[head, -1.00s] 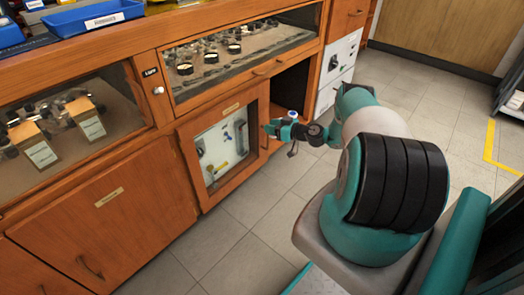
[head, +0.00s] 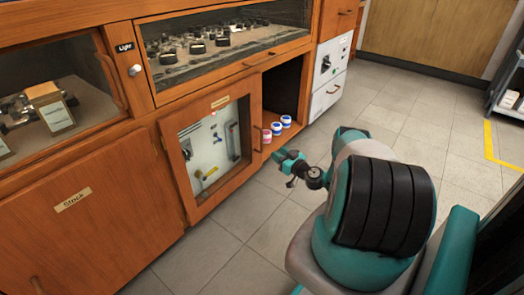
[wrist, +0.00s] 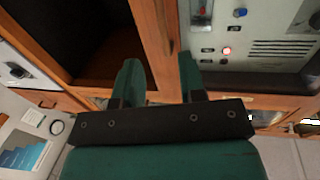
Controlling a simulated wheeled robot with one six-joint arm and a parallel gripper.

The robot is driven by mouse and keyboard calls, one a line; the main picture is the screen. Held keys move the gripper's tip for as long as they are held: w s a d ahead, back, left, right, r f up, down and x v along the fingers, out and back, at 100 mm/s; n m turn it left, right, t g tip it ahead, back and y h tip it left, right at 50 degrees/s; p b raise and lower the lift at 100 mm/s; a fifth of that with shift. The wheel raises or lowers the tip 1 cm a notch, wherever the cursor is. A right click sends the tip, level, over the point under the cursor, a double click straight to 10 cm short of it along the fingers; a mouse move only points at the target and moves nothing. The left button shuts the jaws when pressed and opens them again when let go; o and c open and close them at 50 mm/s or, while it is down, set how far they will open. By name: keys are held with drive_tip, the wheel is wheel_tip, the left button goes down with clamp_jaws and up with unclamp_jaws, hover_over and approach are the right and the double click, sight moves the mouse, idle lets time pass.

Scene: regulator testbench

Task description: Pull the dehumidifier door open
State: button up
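The dehumidifier door (head: 222,188) is a wooden frame around a glass pane, low in the bench in the head view. It looks shut. A pale panel with fittings shows through the pane. A slim door handle (head: 257,137) stands upright on its right side. My gripper (head: 284,162) is right of and below the handle, apart from it in the head view. In the wrist view my gripper (wrist: 160,78) has its two fingers spread, with nothing held between them. A wooden upright lies beyond the gap, and a grey panel with a red light shows at right.
A white cabinet (head: 330,75) stands further right. The Stock door (head: 90,215) is at left. Tiled floor in front is clear.

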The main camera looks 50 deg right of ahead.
drive_tip(key=w+b, duration=0.1)
drive_tip(key=b, duration=1.1)
hover_over(262, 152)
drive_tip(key=shift+w+d+r, duration=0.1)
drive_tip(key=shift+w+d, duration=0.15)
drive_tip(key=shift+w, duration=0.05)
clamp_jaws()
